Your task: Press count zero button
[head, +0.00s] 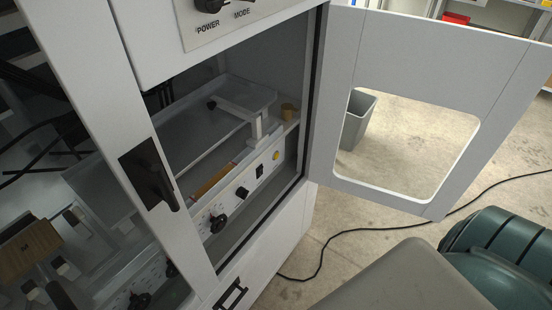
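No button with a readable "count zero" label shows. Inside the open cabinet (315,120), a light control panel (230,205) carries a small round yellow button (276,156), a black rectangular switch (259,170) and black knobs, one of them low on the panel (218,223). I cannot tell which of these, if any, is the count zero button. Above the cabinet opening, an upper panel (225,28) has dark knobs labelled POWER and MODE. Neither of my grippers is in view.
The cabinet door (420,70), with a rounded window opening, stands swung open to the right. A second door with a dark handle (150,175) is at left. A grey bin (356,118) shows through the window. A black cable (322,250) crosses the floor.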

